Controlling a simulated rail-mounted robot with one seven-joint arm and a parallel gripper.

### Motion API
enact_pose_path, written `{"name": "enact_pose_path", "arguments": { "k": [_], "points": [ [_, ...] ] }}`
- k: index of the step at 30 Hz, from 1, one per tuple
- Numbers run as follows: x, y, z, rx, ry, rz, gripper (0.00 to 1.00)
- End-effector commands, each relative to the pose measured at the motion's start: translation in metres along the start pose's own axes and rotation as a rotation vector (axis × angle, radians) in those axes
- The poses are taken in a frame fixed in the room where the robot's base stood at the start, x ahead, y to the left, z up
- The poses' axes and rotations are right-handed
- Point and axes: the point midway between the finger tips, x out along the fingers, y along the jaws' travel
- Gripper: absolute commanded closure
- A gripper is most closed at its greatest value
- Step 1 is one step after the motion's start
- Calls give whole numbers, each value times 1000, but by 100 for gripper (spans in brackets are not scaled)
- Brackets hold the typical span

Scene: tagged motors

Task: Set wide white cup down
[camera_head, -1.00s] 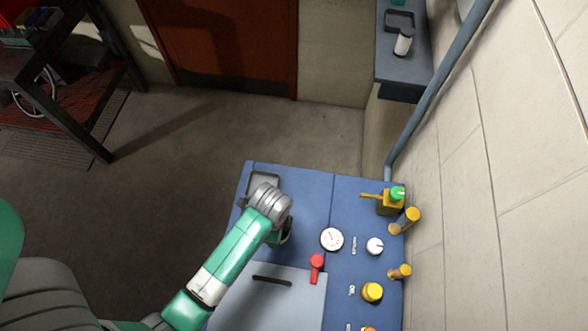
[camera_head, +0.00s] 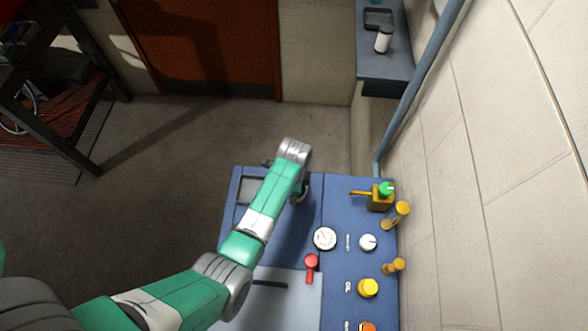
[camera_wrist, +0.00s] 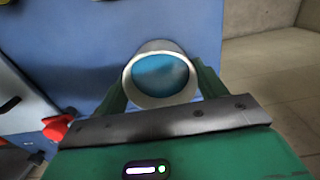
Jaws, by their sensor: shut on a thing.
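The wide white cup (camera_wrist: 131,82) is in my gripper (camera_wrist: 160,92) in the wrist view. It shows as a round white rim with a blue interior, and the green fingers sit on either side of it. My gripper is shut on the cup. In the head view my gripper (camera_head: 301,190) is near the far end of the blue console (camera_head: 305,222), mostly hidden behind my arm. The cup is not clearly visible there. I cannot tell whether the cup touches the console.
A dark square tray (camera_head: 246,190) lies at the console's far left. A red lever (camera_head: 311,262), a round gauge (camera_head: 325,238), a white knob (camera_head: 367,243) and yellow knobs (camera_head: 368,288) stand nearer. A shelf (camera_head: 398,68) at the back holds a white container (camera_head: 383,40).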

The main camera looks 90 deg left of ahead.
Motion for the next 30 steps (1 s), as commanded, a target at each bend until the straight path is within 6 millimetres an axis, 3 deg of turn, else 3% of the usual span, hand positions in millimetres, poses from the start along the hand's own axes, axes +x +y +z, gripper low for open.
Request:
{"name": "enact_pose_path", "arguments": {
  "k": [3, 14, 15, 18, 26, 30],
  "points": [
    [16, 0, 0, -1, 0, 1, 55],
    [22, 1, 1, -1, 0, 1, 55],
    [22, 1, 1, -1, 0, 1, 26],
    [22, 1, 1, -1, 0, 1, 8],
    [20, 1, 1, -1, 0, 1, 8],
    [3, 0, 0, -1, 0, -2, 8]
  ]
}}
